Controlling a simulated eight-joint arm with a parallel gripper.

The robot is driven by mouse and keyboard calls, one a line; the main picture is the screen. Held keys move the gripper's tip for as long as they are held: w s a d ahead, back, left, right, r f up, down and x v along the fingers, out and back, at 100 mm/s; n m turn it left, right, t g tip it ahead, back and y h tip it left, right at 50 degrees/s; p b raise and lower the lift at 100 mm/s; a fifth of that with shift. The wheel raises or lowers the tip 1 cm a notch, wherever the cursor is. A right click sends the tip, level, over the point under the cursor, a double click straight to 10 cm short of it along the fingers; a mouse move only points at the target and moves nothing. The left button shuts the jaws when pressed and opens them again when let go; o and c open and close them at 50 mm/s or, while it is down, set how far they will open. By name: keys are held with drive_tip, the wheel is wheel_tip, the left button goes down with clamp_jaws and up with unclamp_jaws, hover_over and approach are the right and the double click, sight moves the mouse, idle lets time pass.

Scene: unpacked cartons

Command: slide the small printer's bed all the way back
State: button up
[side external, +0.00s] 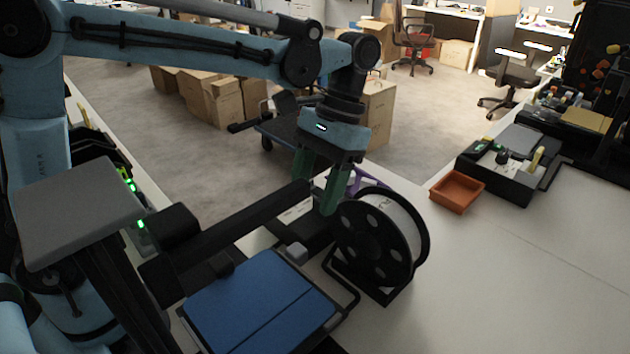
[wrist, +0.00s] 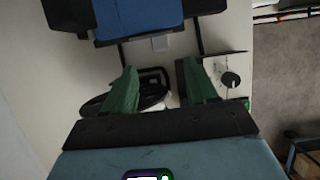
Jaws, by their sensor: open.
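The small printer's bed (side external: 255,305) is a flat blue plate with a dark seam, low at the front centre of the side view. It also shows, cut off, at the top of the wrist view (wrist: 140,14). A grey tab (side external: 297,253) sticks out from its edge towards my gripper. My gripper (side external: 317,193) has green fingers, spread open and empty, above and beyond the bed beside the spool. In the wrist view (wrist: 160,85) the fingers are apart, with the grey tab (wrist: 160,43) ahead of them. The printer's dark crossbar (side external: 240,218) partly hides what lies behind it.
A black spool (side external: 375,245) with white filament stands close to the right of my gripper. An orange tray (side external: 457,191) and a dark device (side external: 500,170) sit farther right. Bare white table (side external: 530,270) lies at the right front. Cartons (side external: 215,95) stand on the floor behind.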

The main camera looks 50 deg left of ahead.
drive_tip(key=shift+v, duration=1.2)
drive_tip(key=shift+c, duration=1.2)
drive_tip(key=shift+s+a, duration=0.1)
drive_tip(key=shift+a, duration=0.3)
drive_tip(key=shift+c, duration=1.3)
drive_tip(key=s+a+h, duration=0.1)
drive_tip(key=a, duration=0.1)
drive_tip(key=s+a+t+h, duration=0.1)
drive_tip(key=a, duration=0.1)
drive_tip(key=s+a+f+t+h, duration=0.1)
drive_tip(key=a+h, duration=0.1)
drive_tip(key=a, duration=0.1)
drive_tip(key=shift+s+m, duration=0.3)
drive_tip(key=shift+s, duration=0.1)
clamp_jaws()
drive_tip(key=s+a+f+t+h, duration=0.2)
drive_tip(key=s+a+f+t, duration=0.25)
drive_tip(key=t, duration=0.25)
drive_tip(key=shift+m, duration=0.3)
drive_tip(key=shift+x, duration=4.5)
drive_tip(key=shift+s+d, duration=0.1)
drive_tip(key=shift+d, duration=1.85)
